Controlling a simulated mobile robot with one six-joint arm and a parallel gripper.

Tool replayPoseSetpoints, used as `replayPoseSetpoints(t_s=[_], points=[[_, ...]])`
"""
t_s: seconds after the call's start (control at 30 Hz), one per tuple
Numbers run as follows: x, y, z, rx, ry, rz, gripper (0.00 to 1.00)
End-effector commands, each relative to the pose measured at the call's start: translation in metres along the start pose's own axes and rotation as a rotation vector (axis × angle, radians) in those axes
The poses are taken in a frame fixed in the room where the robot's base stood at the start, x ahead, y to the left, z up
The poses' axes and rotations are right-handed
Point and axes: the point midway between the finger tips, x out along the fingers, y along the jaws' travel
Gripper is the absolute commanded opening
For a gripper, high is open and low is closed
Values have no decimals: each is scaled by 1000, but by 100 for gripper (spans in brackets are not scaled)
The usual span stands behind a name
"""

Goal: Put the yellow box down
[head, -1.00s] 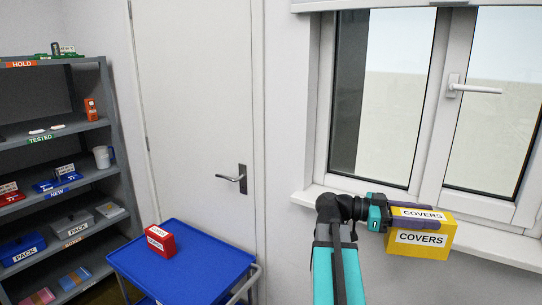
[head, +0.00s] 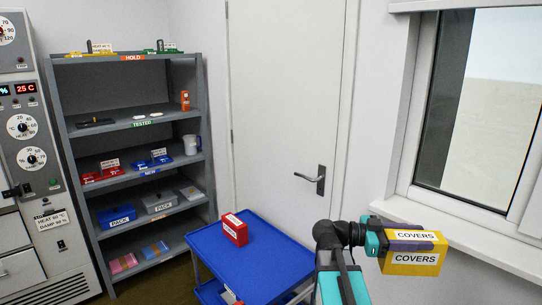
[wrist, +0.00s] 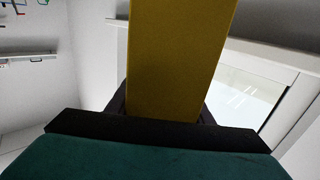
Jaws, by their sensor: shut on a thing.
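The yellow box (head: 412,264), labelled COVERS, is held up in the air at the right of the head view, in front of the window sill. My gripper (head: 405,245) is shut on it, with a dark finger across its side. In the wrist view the yellow box (wrist: 178,60) fills the middle, between the dark fingers of my gripper (wrist: 162,112). The box's far end is out of the wrist view.
A blue-topped cart (head: 270,262) stands left of my arm, with a red box (head: 235,229) on it and much bare top. A grey shelf unit (head: 140,150) holds labelled goods. A cabinet with dials (head: 25,140) is far left. The door (head: 285,110) is shut.

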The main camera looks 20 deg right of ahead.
Motion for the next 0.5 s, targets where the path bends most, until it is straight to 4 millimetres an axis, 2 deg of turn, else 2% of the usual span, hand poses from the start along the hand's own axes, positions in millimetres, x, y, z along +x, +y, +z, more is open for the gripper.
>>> replayPoseSetpoints(t_s=[0.03, 0.5], points=[[-13, -4, 4, -1, 1, -26, 3], [-120, -33, 40, -1, 1, -251, 3]])
